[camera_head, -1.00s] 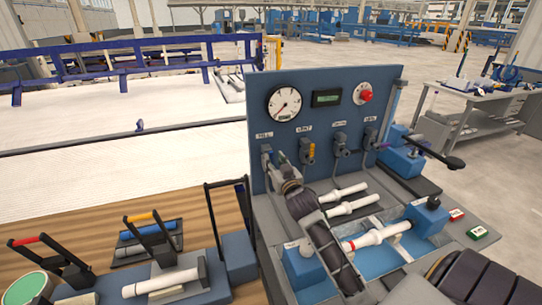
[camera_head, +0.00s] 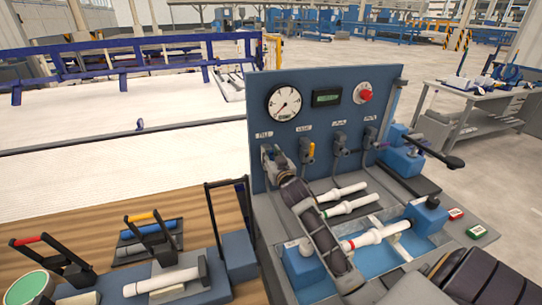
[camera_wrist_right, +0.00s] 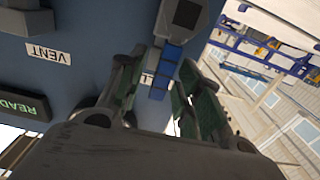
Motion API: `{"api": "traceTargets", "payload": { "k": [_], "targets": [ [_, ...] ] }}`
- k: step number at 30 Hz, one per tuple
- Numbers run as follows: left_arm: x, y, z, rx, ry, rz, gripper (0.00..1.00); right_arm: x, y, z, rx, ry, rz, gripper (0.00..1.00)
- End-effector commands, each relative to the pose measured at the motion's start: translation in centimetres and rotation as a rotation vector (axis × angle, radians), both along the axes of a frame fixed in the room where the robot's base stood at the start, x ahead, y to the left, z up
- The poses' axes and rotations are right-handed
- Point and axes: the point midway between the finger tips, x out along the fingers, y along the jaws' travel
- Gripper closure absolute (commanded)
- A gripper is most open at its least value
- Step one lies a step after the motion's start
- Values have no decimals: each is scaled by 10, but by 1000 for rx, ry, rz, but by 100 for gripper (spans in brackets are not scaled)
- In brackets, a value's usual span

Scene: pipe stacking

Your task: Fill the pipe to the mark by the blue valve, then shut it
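The blue valve handle (camera_wrist_right: 166,68) shows in the right wrist view, hanging from a grey valve body (camera_wrist_right: 183,18). My right gripper (camera_wrist_right: 162,90) is open, with one finger on each side of the blue handle. I see a gap on the right side; contact on the left is unclear. In the head view my right gripper (camera_head: 277,163) is at the leftmost valve on the blue panel (camera_head: 330,130) and hides its handle. A white pipe (camera_head: 370,237) with a red band lies in the blue trough (camera_head: 372,262). My left gripper is not in view.
The panel carries a round gauge (camera_head: 285,103), a green display (camera_head: 326,97), a red button (camera_head: 364,93) and other valves, one with a yellow handle (camera_head: 310,150). Two white pipes (camera_head: 350,206) lie behind the trough. Clamps with black levers (camera_head: 150,232) stand at left.

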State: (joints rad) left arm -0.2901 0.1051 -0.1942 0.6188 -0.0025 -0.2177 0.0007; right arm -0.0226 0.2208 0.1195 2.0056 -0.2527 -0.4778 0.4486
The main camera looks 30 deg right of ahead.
Motion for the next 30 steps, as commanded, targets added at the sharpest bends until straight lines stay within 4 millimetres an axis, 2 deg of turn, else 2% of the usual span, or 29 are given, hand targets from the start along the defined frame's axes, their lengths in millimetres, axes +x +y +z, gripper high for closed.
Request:
{"api": "traceTargets", "payload": {
  "k": [1,8,22,30],
  "targets": [
    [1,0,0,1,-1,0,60,0,0,0,0,0,0,72],
    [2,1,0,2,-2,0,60,0,0,0,0,0,0,100],
    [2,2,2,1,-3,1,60,0,-1,0,14,-2,0,100],
    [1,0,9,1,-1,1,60,-2,-6,0,103,-24,-1,100]
  ]
}}
